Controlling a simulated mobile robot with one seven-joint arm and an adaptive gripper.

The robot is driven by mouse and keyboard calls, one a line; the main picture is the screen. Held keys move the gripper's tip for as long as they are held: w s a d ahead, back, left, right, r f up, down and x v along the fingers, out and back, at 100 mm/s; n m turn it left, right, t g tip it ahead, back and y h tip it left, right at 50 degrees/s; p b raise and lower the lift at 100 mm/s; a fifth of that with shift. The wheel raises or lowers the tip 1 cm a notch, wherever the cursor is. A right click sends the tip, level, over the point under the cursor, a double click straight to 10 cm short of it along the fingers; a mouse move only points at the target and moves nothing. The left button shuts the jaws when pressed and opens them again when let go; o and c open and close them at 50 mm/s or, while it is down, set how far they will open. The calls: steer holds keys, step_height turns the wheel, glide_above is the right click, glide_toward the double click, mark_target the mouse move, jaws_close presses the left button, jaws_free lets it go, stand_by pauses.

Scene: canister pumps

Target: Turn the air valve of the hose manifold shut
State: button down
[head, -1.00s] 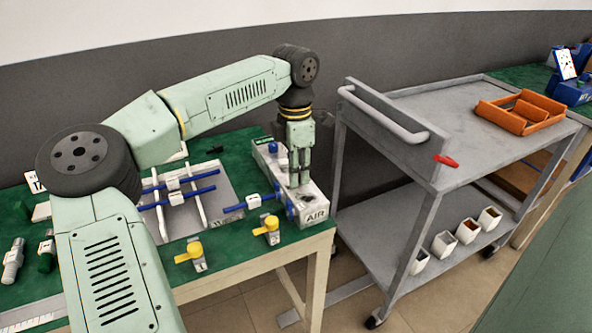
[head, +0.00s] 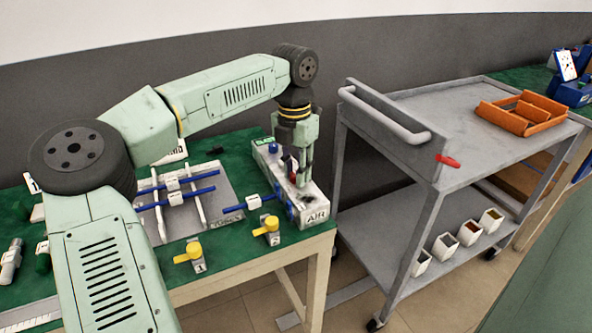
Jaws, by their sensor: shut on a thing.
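The hose manifold (head: 315,202) is a long pale block at the right end of the green bench, with an AIR label on its near end. My gripper (head: 299,181) points down onto its top and is shut on the air valve's handle. A small dark red part, which looks like this handle, shows between the fingers; they hide most of it, so its exact angle cannot be told. A blue knob (head: 272,147) stands at the manifold's far end. A blue hose (head: 247,205) with a white tag lies at its left side.
Two yellow-handled valves (head: 267,228) stand near the bench's front edge. A grey plate (head: 222,212) with blue rods on white supports lies left of the manifold. A grey cart (head: 400,107) with an orange tray (head: 520,113) stands to the right, across a narrow gap.

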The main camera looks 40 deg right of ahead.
stand_by(0.3)
steer(key=c, duration=1.6)
jaws_free()
step_height(320, 180, up, 12)
steer(key=shift+w, duration=0.15)
